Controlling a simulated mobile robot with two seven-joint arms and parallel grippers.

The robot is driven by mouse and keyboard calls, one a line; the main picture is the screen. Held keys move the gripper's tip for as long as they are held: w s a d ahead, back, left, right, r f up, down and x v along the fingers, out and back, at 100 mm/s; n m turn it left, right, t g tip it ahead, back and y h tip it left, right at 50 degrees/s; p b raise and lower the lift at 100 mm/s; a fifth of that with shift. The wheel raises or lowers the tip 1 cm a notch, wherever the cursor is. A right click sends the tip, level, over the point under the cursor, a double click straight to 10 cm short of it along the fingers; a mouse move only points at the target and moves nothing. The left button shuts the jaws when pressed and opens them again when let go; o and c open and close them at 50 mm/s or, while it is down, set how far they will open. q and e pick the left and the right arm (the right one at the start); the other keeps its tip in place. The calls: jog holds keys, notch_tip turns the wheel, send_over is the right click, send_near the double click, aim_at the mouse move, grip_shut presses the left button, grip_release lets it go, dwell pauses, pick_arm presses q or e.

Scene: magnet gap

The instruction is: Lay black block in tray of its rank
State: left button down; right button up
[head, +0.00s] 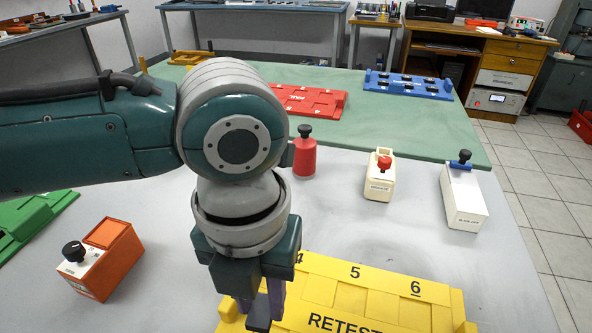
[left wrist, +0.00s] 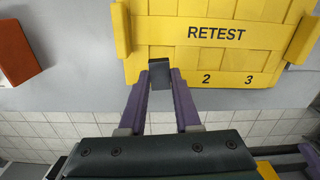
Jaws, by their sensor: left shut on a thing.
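My left gripper (head: 258,305) is shut on a small black block (head: 259,313), which also shows between the purple fingertips in the left wrist view (left wrist: 159,75). The block is over the near left part of a yellow tray (head: 318,290) marked RETEST. The tray shows 5 and 6 on its far row, with a partly hidden 4, and 2 and 3 on its near row in the left wrist view (left wrist: 225,55). The block covers the spot left of the 2. I cannot tell whether it touches the tray.
An orange box (head: 118,262) with a black knob stands left of my gripper. A green tray (head: 30,222) lies farther left. A red cylinder (head: 305,162), a cream box (head: 379,188) and a white box (head: 464,205) stand behind. Red (head: 325,107) and blue (head: 400,93) trays lie beyond.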

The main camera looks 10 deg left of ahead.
pick_arm(q)
jog(key=shift+s+d+f+m, duration=0.15)
jog(key=shift+s+f+m, duration=0.1)
jog(key=shift+f+m, duration=0.45)
jog(key=shift+r, duration=0.1)
jog(key=shift+f+b, duration=2)
jog(key=shift+f, duration=0.85)
jog(key=shift+f, duration=0.2)
jog(key=c, duration=0.5)
grip_release()
jog(key=c, duration=0.6)
jog(key=shift+o, duration=0.2)
